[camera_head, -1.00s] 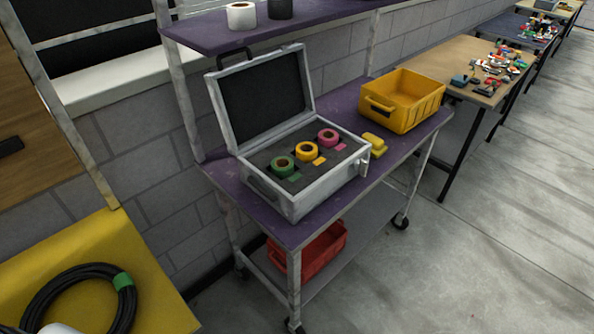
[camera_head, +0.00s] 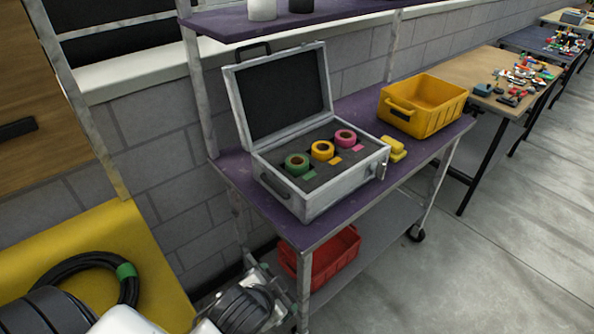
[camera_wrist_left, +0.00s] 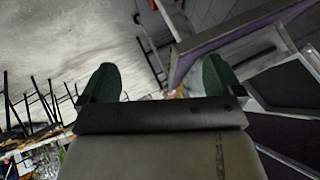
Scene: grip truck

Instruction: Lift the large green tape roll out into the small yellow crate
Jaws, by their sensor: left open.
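The large green tape roll (camera_head: 297,164) sits in the dark foam of the open silver case (camera_head: 318,201), at the left end of a row with a yellow roll (camera_head: 322,150) and a pink roll (camera_head: 345,138). The small yellow crate (camera_head: 412,123) stands on the purple cart top to the right of the case and looks empty. My left gripper shows low in the head view (camera_head: 262,290), in front of the cart's lower part and well below the case. In the left wrist view its two dark green fingers (camera_wrist_left: 160,80) are apart with nothing between them. My right gripper is out of view.
The case lid (camera_head: 278,98) stands open at the back. Small yellow blocks (camera_head: 393,149) lie between case and crate. An upper shelf (camera_head: 330,18) hangs over the cart's back. A red crate (camera_head: 330,258) is on the lower shelf. A black cable coil (camera_head: 85,270) lies at left.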

